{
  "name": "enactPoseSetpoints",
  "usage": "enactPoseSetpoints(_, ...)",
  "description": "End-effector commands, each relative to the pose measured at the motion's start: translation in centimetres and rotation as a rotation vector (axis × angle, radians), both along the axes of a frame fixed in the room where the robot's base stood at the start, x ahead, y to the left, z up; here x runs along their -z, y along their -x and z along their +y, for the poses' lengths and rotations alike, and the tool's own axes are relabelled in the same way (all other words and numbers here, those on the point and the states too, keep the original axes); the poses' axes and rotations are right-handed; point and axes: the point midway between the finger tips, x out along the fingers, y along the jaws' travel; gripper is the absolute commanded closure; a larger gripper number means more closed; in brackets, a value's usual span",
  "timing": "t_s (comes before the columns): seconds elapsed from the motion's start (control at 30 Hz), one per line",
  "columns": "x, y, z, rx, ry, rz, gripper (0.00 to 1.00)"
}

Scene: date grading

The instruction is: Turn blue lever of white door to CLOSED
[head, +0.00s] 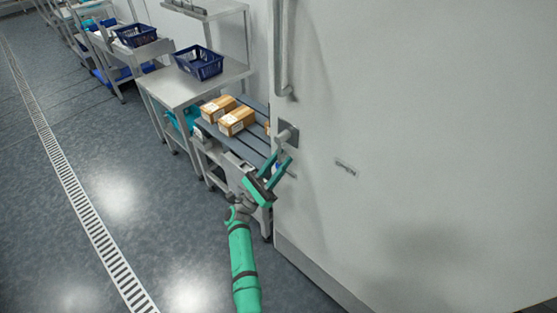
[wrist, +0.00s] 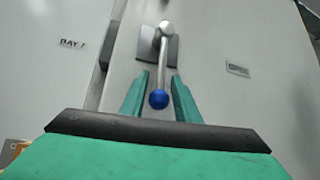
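The white door (head: 420,120) fills the right of the head view. In the wrist view, a metal lever (wrist: 162,60) with a blue ball knob (wrist: 158,99) hangs down from a pivot on a square metal plate (wrist: 148,44) on the door (wrist: 205,50). My gripper (wrist: 160,76) is open, with one green finger on each side of the lever and knob. There is a gap on both sides, and no grip shows. In the head view my gripper (head: 284,158) is close to the door's left edge and hides most of the lever.
A small label (head: 346,167) on the door is too blurred to read. A tall vertical handle (head: 280,50) is above the lever plate. Left of the door stands a slatted table (head: 254,150) with cardboard boxes (head: 237,121). Open floor (head: 110,185) lies further left.

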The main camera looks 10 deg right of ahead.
Motion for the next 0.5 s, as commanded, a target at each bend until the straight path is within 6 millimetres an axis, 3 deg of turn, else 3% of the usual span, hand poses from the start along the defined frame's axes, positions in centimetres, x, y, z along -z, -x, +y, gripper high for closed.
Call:
enactPoseSetpoints(0.27, 0.1, 0.1, 0.2, 0.000, -0.001, -0.001, 0.72)
enactPoseSetpoints(0.5, 2.3, 1.0, 2.4, -0.004, 0.000, 0.001, 0.72)
